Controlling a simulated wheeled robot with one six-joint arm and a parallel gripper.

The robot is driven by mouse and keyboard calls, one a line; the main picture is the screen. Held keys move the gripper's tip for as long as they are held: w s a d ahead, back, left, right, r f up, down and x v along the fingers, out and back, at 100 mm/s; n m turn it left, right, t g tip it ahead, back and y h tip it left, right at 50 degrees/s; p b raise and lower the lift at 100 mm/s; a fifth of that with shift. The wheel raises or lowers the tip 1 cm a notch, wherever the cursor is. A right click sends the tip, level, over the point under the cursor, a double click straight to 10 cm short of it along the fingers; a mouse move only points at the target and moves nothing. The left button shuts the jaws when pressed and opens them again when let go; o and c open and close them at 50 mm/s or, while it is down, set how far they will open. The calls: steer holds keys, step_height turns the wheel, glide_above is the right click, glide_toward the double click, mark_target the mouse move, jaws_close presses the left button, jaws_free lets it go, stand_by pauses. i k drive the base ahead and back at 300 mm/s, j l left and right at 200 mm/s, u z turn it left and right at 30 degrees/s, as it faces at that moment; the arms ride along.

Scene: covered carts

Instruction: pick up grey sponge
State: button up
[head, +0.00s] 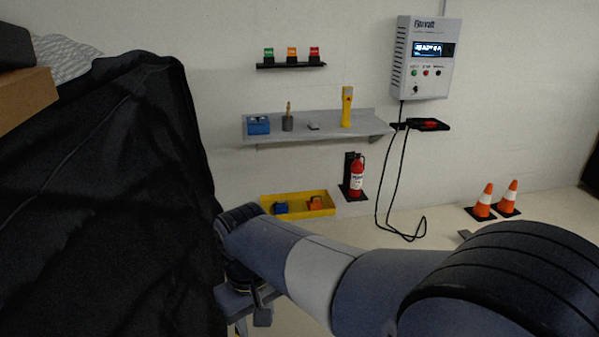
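A small grey block (313,126), which looks like the grey sponge but is too small to be sure, lies on the grey wall shelf (360,127). It sits between a dark grey cup (288,124) with a brush-like thing in it and a yellow handheld device (347,107). My arm reaches across the lower part of the head view from the right. My gripper (258,312) is at the lower left, beside the black cover, low and well short of the shelf. It is partly hidden, and its opening does not show.
A black covered cart (110,200) fills the left, with a cardboard box (25,100) on top. A blue box (258,126) is on the shelf. Below are a yellow bin (275,208), a fire extinguisher (357,178) and a hanging cable (380,195). Two traffic cones (484,203) stand right.

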mark_target(313, 125)
steer(key=i, duration=1.65)
steer(key=i+z, duration=0.15)
steer(key=i, duration=1.55)
steer(key=i+j+z, duration=0.2)
steer(key=i, duration=0.15)
steer(key=i+z, duration=0.2)
steer(key=i, duration=0.2)
steer(key=i+j+z, duration=0.2)
steer(key=i, duration=0.15)
